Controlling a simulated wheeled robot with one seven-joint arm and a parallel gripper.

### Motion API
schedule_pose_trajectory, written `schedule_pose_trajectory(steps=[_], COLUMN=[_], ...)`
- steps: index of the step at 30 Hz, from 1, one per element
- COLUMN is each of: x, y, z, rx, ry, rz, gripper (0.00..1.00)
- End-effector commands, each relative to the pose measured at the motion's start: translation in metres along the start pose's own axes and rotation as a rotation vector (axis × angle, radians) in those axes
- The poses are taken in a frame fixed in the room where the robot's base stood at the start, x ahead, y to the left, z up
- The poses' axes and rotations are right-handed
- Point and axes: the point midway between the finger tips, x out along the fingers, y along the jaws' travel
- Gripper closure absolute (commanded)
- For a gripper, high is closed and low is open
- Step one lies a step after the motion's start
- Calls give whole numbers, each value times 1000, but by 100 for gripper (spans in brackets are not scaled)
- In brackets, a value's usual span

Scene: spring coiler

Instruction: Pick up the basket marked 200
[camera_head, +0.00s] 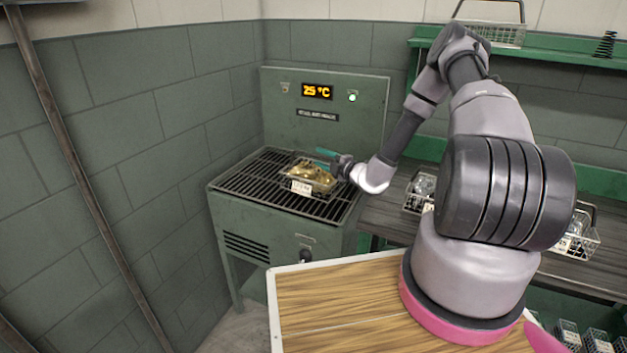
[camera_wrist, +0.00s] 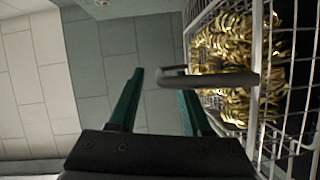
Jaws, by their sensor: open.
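A wire basket (camera_head: 318,186) filled with gold-coloured springs sits on the dark grate of the green oven. Its white tag (camera_head: 302,187) faces forward, but I cannot read it surely. My gripper (camera_head: 330,157) is at the basket's right rear, close to its top. In the wrist view the basket (camera_wrist: 262,128) fills the right side. Its grey handle (camera_wrist: 225,79) crosses over the right finger, with its end reaching into the gap between the green fingers. My gripper (camera_wrist: 162,82) is open and holds nothing. I cannot tell whether the fingers touch the handle.
The green oven (camera_head: 330,125) shows 25 °C and a lit green lamp. Two more baskets, one at left (camera_head: 413,203) and one at right (camera_head: 590,243), stand on the dark bench, partly behind my arm. Another basket (camera_head: 497,37) and a black spring (camera_head: 606,45) are on the shelf. Walls close in at left.

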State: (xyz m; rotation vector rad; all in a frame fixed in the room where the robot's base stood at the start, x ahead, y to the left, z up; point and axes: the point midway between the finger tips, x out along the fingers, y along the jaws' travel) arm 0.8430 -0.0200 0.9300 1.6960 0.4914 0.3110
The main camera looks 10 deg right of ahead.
Motion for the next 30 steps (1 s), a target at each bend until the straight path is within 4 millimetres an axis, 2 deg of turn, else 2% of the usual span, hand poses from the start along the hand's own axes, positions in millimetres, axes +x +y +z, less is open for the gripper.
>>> schedule_pose_trajectory(steps=[3, 6, 13, 14, 15, 17, 18, 30], x=[17, 24, 26, 26, 26, 26, 25, 25], y=[0, 0, 0, 0, 0, 0, 0, 0], z=[-1, -1, -1, -1, -1, -1, -1, -1], rx=[-1, 0, 0, 0, 0, 0, 0, -1], ry=[1, 1, 1, 1, 1, 1, 1, 1], rz=[1, 1, 0, 0, 0, 0, 0, 0], gripper=[52, 52, 52, 59, 74, 97, 100, 100])
